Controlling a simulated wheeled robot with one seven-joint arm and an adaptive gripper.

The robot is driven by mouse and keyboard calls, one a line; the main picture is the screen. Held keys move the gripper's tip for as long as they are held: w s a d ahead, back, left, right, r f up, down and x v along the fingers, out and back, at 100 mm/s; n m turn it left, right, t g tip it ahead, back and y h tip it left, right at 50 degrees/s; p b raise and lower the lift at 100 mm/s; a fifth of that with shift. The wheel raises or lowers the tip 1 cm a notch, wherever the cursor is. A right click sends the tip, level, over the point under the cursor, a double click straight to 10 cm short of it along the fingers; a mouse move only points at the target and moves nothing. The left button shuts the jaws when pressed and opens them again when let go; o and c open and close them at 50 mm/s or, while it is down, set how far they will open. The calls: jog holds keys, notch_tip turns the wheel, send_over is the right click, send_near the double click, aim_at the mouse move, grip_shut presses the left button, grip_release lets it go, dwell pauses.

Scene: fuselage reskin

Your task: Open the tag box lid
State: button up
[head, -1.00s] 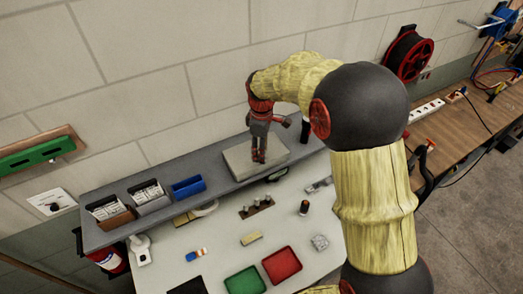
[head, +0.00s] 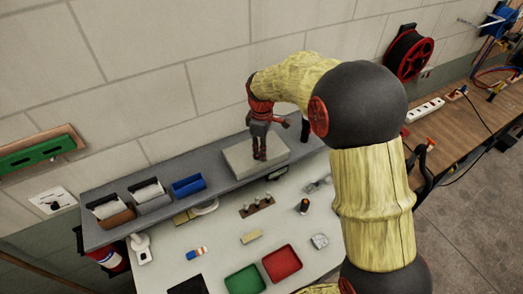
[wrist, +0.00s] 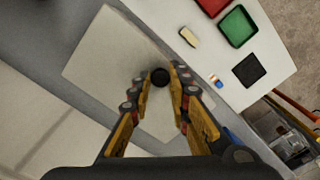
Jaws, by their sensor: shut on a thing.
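The tag box (head: 240,160) is a flat, pale beige box on the grey shelf. Its lid (wrist: 105,50) fills much of the wrist view as a pale panel. My gripper (head: 260,157) points down over the box. In the wrist view, my gripper (wrist: 160,82) has its fingers on either side of a small round black knob (wrist: 160,76) and is shut on it. The knob stands over the lid's surface. In the head view the fingers hide the knob. I cannot tell whether the lid is apart from the box.
The grey shelf (head: 225,180) also bears a blue bin (head: 188,186) and two bins with white cards to the left of the box. The white table below holds a green tray (head: 245,281), a red tray (head: 282,265) and small parts. A wall rises close behind the shelf.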

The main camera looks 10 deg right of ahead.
jog(key=shift+w+r, duration=0.15)
jog(key=shift+r, duration=0.15)
grip_shut()
